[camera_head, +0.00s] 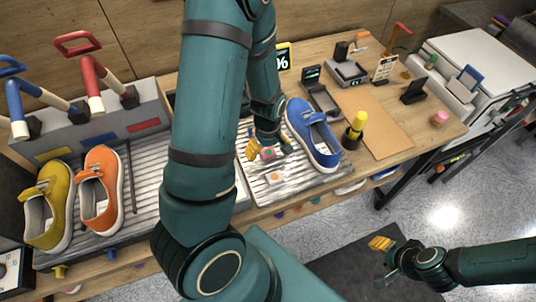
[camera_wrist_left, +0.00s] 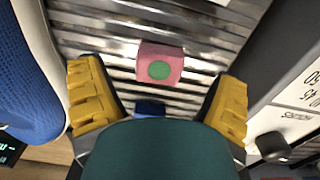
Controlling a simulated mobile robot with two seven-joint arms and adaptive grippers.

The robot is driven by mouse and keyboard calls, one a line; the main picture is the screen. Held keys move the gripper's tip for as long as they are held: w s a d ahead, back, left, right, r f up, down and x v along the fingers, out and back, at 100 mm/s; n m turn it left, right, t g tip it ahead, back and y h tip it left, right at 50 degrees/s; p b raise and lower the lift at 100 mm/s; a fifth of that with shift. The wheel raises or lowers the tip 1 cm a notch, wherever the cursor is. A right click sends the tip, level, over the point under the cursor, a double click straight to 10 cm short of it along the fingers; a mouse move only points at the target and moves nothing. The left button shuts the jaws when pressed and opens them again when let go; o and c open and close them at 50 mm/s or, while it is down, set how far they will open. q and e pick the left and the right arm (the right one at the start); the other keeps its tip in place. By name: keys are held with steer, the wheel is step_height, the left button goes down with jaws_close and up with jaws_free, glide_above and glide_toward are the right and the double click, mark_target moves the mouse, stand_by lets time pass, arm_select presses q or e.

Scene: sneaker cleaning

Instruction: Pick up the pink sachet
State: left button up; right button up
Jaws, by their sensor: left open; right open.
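The pink sachet (camera_head: 267,154) lies on the ribbed metal tray (camera_head: 310,181) in the middle of the bench. In the left wrist view the pink sachet (camera_wrist_left: 160,64) shows a green dot on its face. My left gripper (camera_head: 267,146) is open above the sachet, and its yellow fingers (camera_wrist_left: 159,82) stand apart to either side of it. I cannot tell whether they touch it. My right gripper (camera_head: 385,260) is open and empty, low at the right over the floor, away from the bench.
A pale sachet (camera_head: 275,177) with an orange dot lies just in front of the pink one. A blue sneaker (camera_head: 313,135) stands close on the right. A yellow sneaker (camera_head: 47,208) and an orange sneaker (camera_head: 101,190) stand on the left rack.

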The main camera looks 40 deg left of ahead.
arm_select(q)
step_height(320, 180, down, 2)
steer(key=shift+f, duration=0.1)
steer(key=c, duration=1.2)
steer(key=shift+o, duration=0.2)
